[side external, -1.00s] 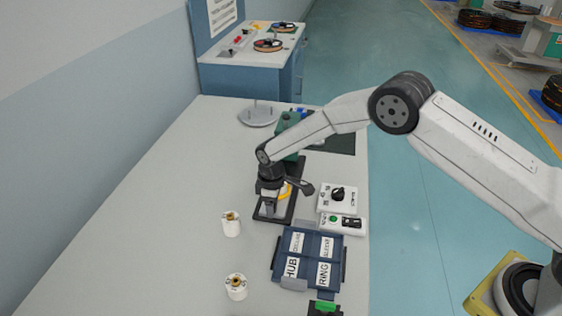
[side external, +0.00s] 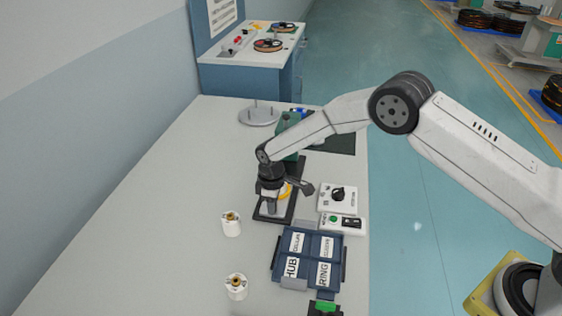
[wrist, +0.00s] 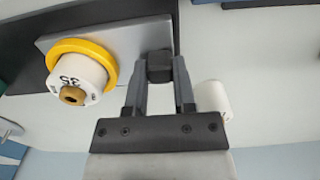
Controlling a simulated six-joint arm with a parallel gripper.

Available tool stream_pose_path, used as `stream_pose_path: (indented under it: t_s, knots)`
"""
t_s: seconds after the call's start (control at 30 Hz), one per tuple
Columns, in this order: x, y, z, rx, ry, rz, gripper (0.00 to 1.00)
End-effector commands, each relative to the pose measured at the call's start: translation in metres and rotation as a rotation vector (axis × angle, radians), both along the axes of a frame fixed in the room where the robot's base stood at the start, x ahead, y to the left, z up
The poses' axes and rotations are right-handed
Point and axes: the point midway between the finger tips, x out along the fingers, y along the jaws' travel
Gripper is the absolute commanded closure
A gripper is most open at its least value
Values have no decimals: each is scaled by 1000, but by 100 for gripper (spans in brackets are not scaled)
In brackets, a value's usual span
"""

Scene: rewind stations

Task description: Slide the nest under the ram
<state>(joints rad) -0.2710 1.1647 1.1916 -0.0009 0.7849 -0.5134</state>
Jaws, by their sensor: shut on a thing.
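The nest is a grey plate (wrist: 122,42) on a dark base (wrist: 115,12), which also shows in the side view (side external: 295,205). It carries a yellow ring (wrist: 110,55) around a white cylinder (wrist: 78,75) marked 35 with a brass centre. The ring also shows in the side view (side external: 286,192), beside my gripper. My gripper (side external: 270,208) points down over the base. In the wrist view my gripper (wrist: 159,78) is shut on a dark block (wrist: 159,62) at the plate's edge. A green press body (side external: 288,123) stands behind my wrist; I cannot make out the ram.
Two white cylinders, one nearer the press (side external: 231,226) and one in front (side external: 236,289), stand on the table. A blue labelled tray (side external: 310,260) lies in front. Control boxes (side external: 338,198) sit right of the press. The table's left side is clear.

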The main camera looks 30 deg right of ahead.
Motion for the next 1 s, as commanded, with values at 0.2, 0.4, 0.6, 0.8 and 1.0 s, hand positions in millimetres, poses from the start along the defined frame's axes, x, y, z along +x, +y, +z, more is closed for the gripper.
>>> stream_pose_path:
  t_s: [0.2,0.4,0.6,0.8,1.0]
  knots:
    - [0,0,1,0,0,0,100]
    - [0,0,1,0,0,0,100]
    - [0,0,1,0,0,0,100]
    - [6,-5,1,-1,-1,-2,100]
    - [24,-22,1,1,-2,-3,100]
